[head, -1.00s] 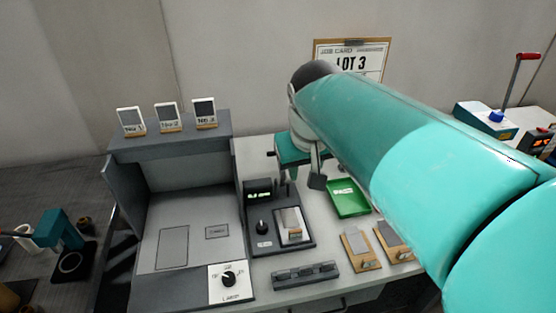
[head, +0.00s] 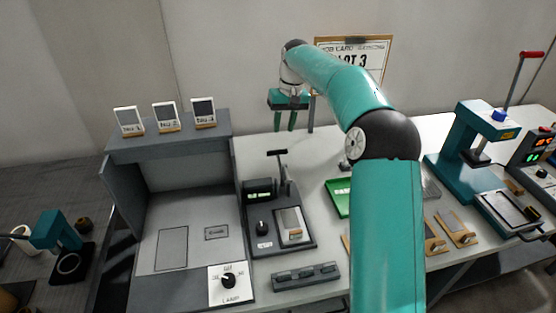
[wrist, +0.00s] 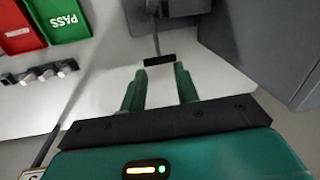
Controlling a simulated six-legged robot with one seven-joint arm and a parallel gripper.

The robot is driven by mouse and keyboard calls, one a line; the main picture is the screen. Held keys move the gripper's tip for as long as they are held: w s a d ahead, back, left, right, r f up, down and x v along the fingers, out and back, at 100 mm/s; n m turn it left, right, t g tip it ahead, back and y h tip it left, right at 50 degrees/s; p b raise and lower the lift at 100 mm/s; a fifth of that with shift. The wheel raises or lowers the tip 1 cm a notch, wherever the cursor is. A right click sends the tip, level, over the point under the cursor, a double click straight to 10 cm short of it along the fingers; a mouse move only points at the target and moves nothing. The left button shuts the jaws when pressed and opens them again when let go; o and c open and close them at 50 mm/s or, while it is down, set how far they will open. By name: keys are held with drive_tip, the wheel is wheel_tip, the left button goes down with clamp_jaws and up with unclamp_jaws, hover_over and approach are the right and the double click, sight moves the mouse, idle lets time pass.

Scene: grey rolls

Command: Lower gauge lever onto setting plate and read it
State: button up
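The setting plate, a pale metal block (head: 291,223), lies on the gauge's base below the lever. My gripper (head: 284,124) is open and empty, above and behind the lever with its fingers pointing down. In the wrist view the lever's handle (wrist: 159,61) lies just beyond and between the open fingertips (wrist: 160,76), apparently untouched.
A grey booth (head: 190,215) stands left of the gauge. A green tray (head: 338,195) is to the right, marked PASS in the wrist view (wrist: 62,18), beside a red one (wrist: 18,25). A dark rack (head: 305,276) lies in front. A teal press (head: 475,145) stands far right.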

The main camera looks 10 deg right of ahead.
sight(279, 160)
drive_tip(key=f, duration=0.5)
drive_tip(key=a+f, duration=0.1)
drive_tip(key=f, duration=0.9)
drive_tip(key=shift+w+a, duration=0.25)
drive_tip(key=shift+w, duration=0.15)
drive_tip(key=shift+r, duration=0.1)
clamp_jaws()
